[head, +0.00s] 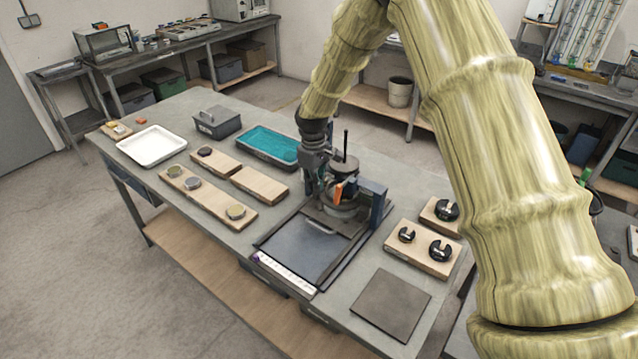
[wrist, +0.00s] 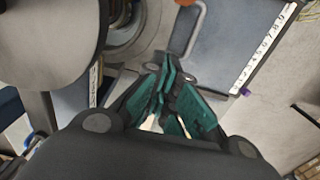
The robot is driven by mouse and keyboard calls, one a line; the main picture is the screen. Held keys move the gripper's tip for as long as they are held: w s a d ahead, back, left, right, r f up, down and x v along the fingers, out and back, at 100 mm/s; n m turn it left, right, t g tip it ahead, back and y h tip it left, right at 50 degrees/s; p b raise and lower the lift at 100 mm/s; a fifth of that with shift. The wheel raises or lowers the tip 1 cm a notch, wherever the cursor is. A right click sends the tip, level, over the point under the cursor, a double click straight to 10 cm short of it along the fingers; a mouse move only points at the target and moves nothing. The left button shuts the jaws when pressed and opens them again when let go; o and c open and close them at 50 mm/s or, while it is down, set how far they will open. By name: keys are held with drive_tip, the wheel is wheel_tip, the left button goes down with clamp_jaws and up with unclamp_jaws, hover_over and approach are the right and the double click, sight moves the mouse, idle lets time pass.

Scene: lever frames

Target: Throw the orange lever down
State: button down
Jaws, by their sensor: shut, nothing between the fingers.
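The orange lever (head: 338,191) shows in the head view as a short orange piece on the front of a dark round press-like device (head: 345,170). It stands close to the right of my gripper (head: 325,184), and the device and arm partly hide it. In the wrist view my gripper (wrist: 172,78) has its teal-padded fingers drawn together with nothing held. A small orange-brown piece (wrist: 186,2) shows at the top edge there, beside a curved pale handle (wrist: 201,22). I cannot tell whether that piece is the lever, or whether my fingers touch it.
The device sits at the back of a dark plate with a scale strip (head: 287,274). A board with black slotted weights (head: 424,254) is to the right, wooden boards (head: 208,197) and a teal-lined tray (head: 268,146) to the left. A flat dark plate (head: 390,304) lies in front.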

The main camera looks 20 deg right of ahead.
drive_tip(key=w+a+r+b, duration=0.3)
drive_tip(key=w+r+b, duration=0.1)
drive_tip(key=r, duration=0.4)
drive_tip(key=shift+w+a, duration=0.25)
drive_tip(key=shift+w, duration=0.25)
